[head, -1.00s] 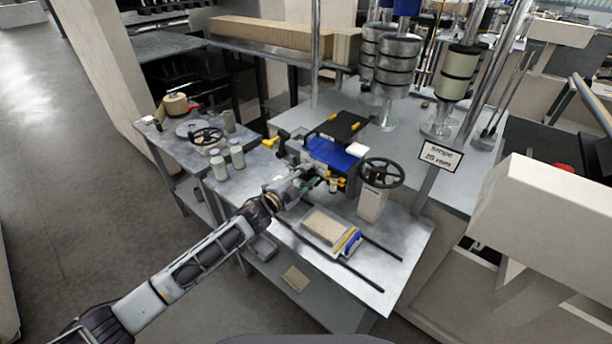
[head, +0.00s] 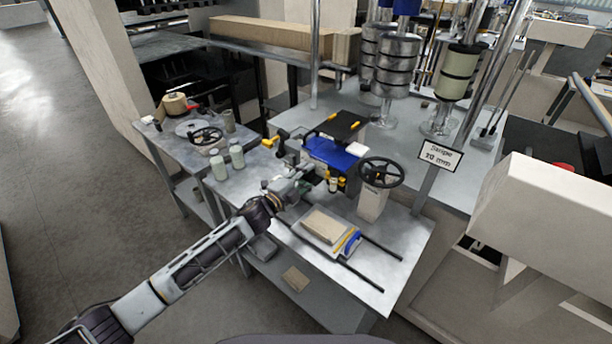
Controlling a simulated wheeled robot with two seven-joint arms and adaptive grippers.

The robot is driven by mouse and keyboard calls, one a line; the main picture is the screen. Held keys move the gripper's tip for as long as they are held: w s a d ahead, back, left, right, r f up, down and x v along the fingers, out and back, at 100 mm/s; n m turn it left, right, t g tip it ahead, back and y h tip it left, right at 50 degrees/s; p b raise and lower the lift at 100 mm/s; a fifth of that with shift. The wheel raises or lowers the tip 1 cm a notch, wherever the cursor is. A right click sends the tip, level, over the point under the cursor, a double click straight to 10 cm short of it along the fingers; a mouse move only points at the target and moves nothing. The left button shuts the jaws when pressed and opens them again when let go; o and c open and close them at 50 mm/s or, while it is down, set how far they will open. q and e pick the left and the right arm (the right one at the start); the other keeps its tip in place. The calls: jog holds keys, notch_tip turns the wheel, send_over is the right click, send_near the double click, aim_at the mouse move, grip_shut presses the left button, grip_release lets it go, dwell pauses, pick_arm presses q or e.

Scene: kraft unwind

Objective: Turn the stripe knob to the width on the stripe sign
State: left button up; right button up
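The stripe sign (head: 440,156) is a white card on a post at the right of the table; its lower line looks like "20 mm" and its small print is hard to read. A blue-topped machine (head: 333,152) stands on the table, with small yellow and dark parts (head: 336,184) on its front. The stripe knob cannot be told apart clearly among these parts. My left gripper (head: 305,181) is at the machine's front left. Its fingers are small and partly merge with the machine, so contact and opening cannot be told. My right gripper is out of view.
A black handwheel (head: 381,172) on a pale pedestal stands right of the machine. A beige block (head: 325,226) and two dark rails lie in front. The table's front right corner is clear.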

pick_arm(q)
jog(key=shift+o, duration=1.4)
jog(key=v, duration=1.2)
jog(key=shift+a+n+y, duration=0.1)
jog(key=shift+n+y, duration=0.2)
jog(key=shift+n, duration=0.1)
